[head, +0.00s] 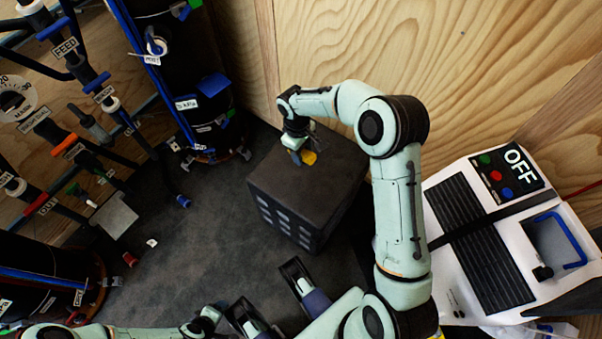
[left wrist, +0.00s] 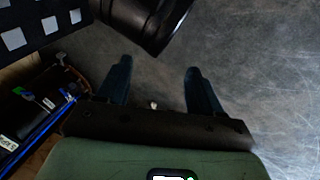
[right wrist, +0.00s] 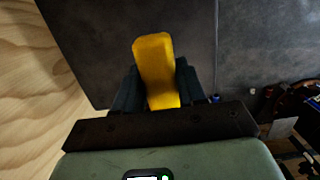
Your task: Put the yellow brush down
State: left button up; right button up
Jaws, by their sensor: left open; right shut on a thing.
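The yellow brush (right wrist: 155,65) is between the fingers of my right gripper (right wrist: 157,88) in the right wrist view, and the gripper is shut on it. In the head view the yellow brush (head: 309,158) shows as a small yellow patch at the tip of my right gripper (head: 300,153), over the top of a dark grey box. I cannot tell whether the brush touches the box top. My left gripper (left wrist: 155,90) is open and empty, with its two dark fingers wide apart over the grey floor in the left wrist view.
The dark box (head: 335,180) has pale square openings on its side. A white machine marked OFF (head: 500,235) stands at the right. Black tanks with pipes and labelled valves (head: 185,85) stand at the left. A wooden wall (head: 450,60) is behind. Grey floor (head: 190,260) lies open left of the box.

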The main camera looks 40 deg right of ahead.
jog(key=b, duration=0.2)
send_over(303, 178)
jog(key=f, duration=0.8)
jog(key=shift+w+a+f, duration=0.1)
jog(key=shift+w+f, duration=0.1)
jog(key=shift+w, duration=0.05)
jog(key=shift+f, duration=0.5)
notch_tip(303, 178, down, 4)
jog(key=shift+r+b, duration=0.15)
jog(key=shift+b, duration=0.2)
pick_arm(q)
jog(key=shift+y, duration=0.3)
jog(key=f, duration=0.1)
jog(key=a+f, duration=0.1)
jog(key=f, duration=0.1)
jog(key=a+f, duration=0.1)
jog(key=shift+w+f, duration=0.15)
jog(key=shift+w, duration=0.2)
jog(key=shift+s+f, duration=0.1)
pick_arm(e)
jog(key=shift+f, duration=0.25)
jog(key=o, duration=1.2)
pick_arm(q)
jog(key=shift+s+f, duration=0.2)
jog(key=shift+s, duration=0.05)
jog(key=shift+r, duration=0.1)
pick_arm(e)
jog(key=shift+r, duration=0.1)
